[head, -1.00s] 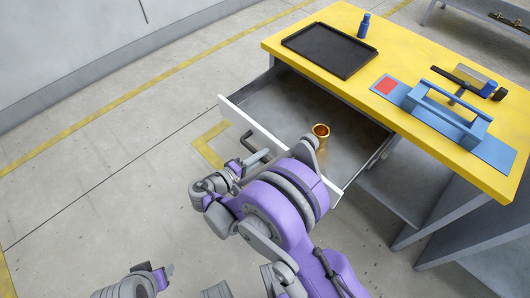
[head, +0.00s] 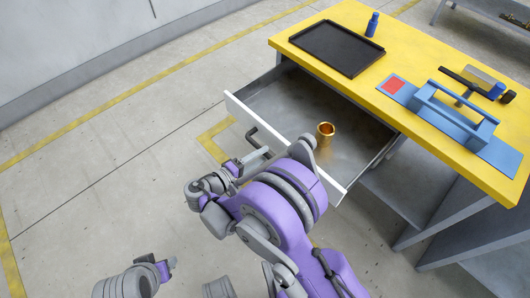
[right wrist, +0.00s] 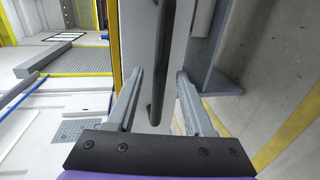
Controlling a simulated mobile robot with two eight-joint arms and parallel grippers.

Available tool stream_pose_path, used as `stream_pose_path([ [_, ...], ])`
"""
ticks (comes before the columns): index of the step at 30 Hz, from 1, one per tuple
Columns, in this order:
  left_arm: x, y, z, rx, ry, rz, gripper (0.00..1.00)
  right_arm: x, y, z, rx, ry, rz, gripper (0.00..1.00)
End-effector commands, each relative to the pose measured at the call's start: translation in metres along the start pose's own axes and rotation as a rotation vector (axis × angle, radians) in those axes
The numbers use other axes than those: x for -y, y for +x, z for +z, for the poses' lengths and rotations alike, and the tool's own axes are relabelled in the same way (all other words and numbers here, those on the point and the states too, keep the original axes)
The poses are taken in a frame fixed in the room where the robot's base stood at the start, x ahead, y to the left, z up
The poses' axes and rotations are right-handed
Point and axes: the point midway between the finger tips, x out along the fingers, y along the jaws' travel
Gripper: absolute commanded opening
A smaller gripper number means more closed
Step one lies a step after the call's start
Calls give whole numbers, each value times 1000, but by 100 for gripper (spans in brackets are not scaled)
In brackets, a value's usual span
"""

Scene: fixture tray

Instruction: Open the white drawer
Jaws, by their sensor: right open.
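The white drawer (head: 285,148) is pulled well out of the yellow-topped workbench (head: 420,120), with its grey inside in view. Its dark bar handle (head: 252,134) sticks out from the white front. A gold cup-like part (head: 325,135) stands upright in the drawer. My right gripper (head: 247,161) is open at the handle. In the right wrist view its fingers (right wrist: 158,76) are apart, with the handle bar (right wrist: 160,60) between them, and a gap shows on each side. My left gripper (head: 167,268) is low at the left, away from the drawer, its jaws too small to judge.
On the bench top are a black tray (head: 298,40), a blue bottle (head: 372,24), a blue carrier (head: 455,115) and a hammer-like tool (head: 470,83). The floor left of the drawer is clear. An open lower shelf (head: 400,190) lies under the bench.

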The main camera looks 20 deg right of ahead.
Motion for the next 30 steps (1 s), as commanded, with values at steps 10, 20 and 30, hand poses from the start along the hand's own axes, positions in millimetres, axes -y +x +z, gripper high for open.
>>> stream_pose_path([
  [10, 0, -13, -3, -4, 0, 0, 50, -1, -67, -1, -3, 0, -1, 52],
  [20, 0, -15, -4, -4, 0, 0, 50, 0, -82, 0, -1, 0, 0, 52],
  [30, 0, -14, -4, -4, 0, 0, 50, 0, -81, 0, -1, 0, 0, 52],
])
